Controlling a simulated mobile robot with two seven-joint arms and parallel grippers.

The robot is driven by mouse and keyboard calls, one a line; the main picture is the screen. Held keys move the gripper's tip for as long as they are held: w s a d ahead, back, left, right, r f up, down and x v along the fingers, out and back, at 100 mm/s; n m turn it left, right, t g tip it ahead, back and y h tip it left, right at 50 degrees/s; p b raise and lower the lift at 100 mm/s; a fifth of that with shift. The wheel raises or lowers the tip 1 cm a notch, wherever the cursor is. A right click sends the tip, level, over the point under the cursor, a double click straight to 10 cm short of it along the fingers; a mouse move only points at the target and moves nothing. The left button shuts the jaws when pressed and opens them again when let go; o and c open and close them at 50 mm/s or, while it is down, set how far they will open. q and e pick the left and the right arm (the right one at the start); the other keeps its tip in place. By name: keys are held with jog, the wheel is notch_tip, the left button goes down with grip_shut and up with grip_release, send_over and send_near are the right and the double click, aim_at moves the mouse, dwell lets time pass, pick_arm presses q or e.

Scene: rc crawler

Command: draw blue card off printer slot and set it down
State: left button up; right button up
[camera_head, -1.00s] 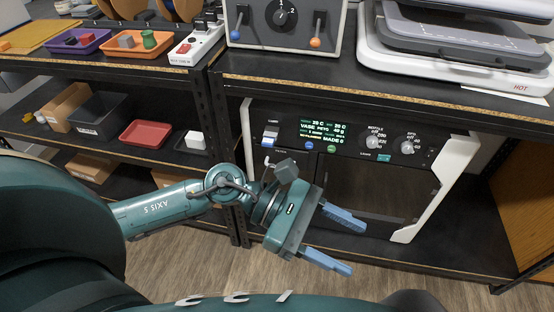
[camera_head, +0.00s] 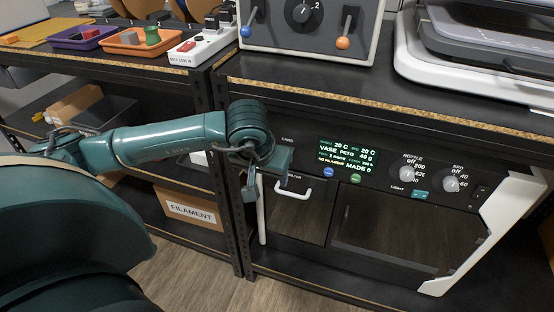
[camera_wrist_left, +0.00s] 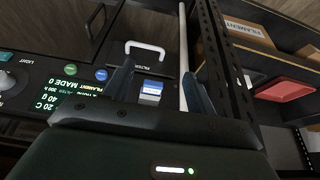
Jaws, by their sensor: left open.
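The blue card (camera_wrist_left: 151,92) shows in the left wrist view as a small blue and white piece at the printer's card slot. My left gripper (camera_head: 266,192) is open in front of the left part of the printer panel. In the left wrist view the card appears between the two spread fingers of the gripper (camera_wrist_left: 158,70), and I see no finger closed on it. In the head view the gripper and wrist hide the card. The printer (camera_head: 395,215) stands on the shelf under the bench top. My right gripper is not in view.
A white filter handle (camera_head: 294,193) sticks out just right of the fingers, and a white upright post (camera_head: 261,215) stands below them. A black rack post (camera_head: 229,190) is close on the left. The bench edge (camera_head: 400,122) overhangs the panel.

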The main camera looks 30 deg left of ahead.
pick_arm(q)
jog(key=w, duration=0.2)
jog(key=w+a, duration=0.1)
jog(key=w, duration=0.4)
jog(key=shift+a+f, duration=0.25)
jog(key=shift+f, duration=0.15)
jog(key=shift+w+a+f, duration=0.1)
jog(key=shift+f, duration=0.05)
jog(key=shift+c, duration=0.6)
jog(key=c, duration=0.7)
jog(key=o, duration=0.8)
